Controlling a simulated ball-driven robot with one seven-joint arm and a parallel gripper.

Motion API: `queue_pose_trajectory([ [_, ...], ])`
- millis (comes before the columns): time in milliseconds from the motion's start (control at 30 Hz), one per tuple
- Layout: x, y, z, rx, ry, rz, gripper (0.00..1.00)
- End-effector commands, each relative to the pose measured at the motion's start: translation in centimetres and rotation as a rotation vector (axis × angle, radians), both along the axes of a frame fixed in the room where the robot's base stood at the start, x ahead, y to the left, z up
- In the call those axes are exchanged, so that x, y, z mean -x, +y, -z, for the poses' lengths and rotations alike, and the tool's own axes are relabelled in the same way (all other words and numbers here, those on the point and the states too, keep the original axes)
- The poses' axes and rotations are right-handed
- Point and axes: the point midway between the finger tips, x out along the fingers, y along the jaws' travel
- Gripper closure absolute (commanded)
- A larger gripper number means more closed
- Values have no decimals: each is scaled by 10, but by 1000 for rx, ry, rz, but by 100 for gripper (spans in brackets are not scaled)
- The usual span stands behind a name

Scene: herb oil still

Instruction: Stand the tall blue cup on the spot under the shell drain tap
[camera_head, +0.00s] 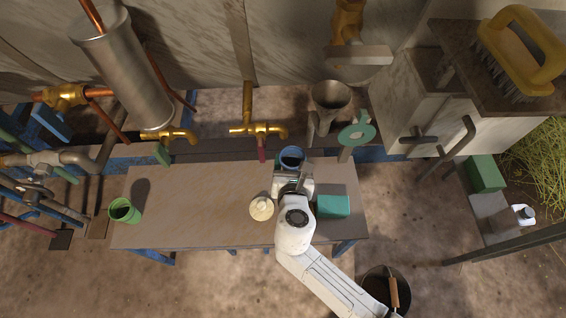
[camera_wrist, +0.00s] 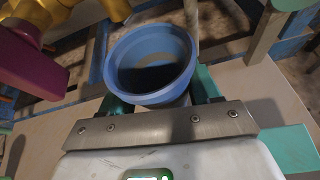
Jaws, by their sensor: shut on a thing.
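The blue cup (camera_head: 291,156) is at the back edge of the wooden table, right of centre. My gripper (camera_head: 290,170) is shut on it from the front side. In the wrist view the cup (camera_wrist: 152,62) is between the green fingers of my gripper (camera_wrist: 160,99), its dark open mouth towards the camera. I cannot tell whether its base touches anything. A brass tap (camera_head: 172,135) sits at the lower end of the metal shell (camera_head: 125,75), left of the cup. A dark patch (camera_head: 140,188) lies on the table below that tap; I cannot tell whether it is a mark or shadow.
A green cup (camera_head: 124,211) stands at the table's left end. A cream lidded pot (camera_head: 261,208) and a teal box (camera_head: 333,206) flank my arm. Another brass tap (camera_head: 260,130) with a magenta part (camera_head: 262,149) hangs left of the cup. The table's left middle is clear.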

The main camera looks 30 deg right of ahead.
Motion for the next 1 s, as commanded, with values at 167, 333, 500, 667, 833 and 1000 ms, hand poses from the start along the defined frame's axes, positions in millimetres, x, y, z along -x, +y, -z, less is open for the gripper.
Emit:
queue_pose_trajectory([
  [167,-34,-4,34,1,1,1,77],
  [333,-52,-6,53,-1,0,0,77],
  [500,-59,-7,59,0,-1,0,77],
  [667,-67,-8,75,0,1,1,77],
  [833,-66,-8,98,1,0,-1,77],
  [1000,-66,-8,97,0,0,-1,77],
])
